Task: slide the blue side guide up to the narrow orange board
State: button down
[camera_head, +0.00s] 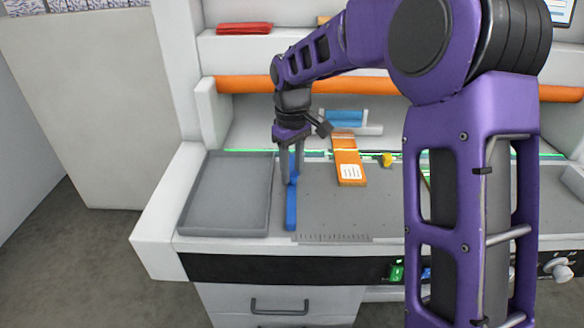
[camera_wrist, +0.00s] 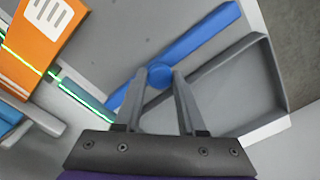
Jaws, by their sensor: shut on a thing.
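The blue side guide (camera_head: 291,205) is a long bar lying front to back on the grey bed, just right of the grey tray. My gripper (camera_head: 288,182) points down over it, its fingers shut on the guide's round knob. In the wrist view the knob (camera_wrist: 160,75) sits between the fingertips (camera_wrist: 158,78), and the bar runs diagonally behind it. The narrow orange board (camera_head: 348,161) with a white label lies on the bed to the right of the guide. A stretch of bare bed separates them. In the wrist view the board (camera_wrist: 42,40) is at upper left.
The grey tray (camera_head: 225,226) is left of the guide. A yellow piece (camera_head: 387,160) lies right of the board. A green light line (camera_head: 240,151) crosses the bed's back. A printed scale (camera_head: 333,239) is at the front edge. My own arm hides the right side.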

dwell(0.4)
jog(key=d+p, duration=0.1)
jog(key=d, duration=0.8)
jog(key=shift+d+p, duration=0.1)
jog(key=shift+p, duration=0.2)
jog(key=c, duration=0.5)
grip_release()
jog(key=shift+r, duration=0.1)
notch_tip(320, 180, up, 17)
jog(key=p, duration=0.2)
jog(key=shift+r+p, duration=0.15)
jog(key=shift+p, duration=0.2)
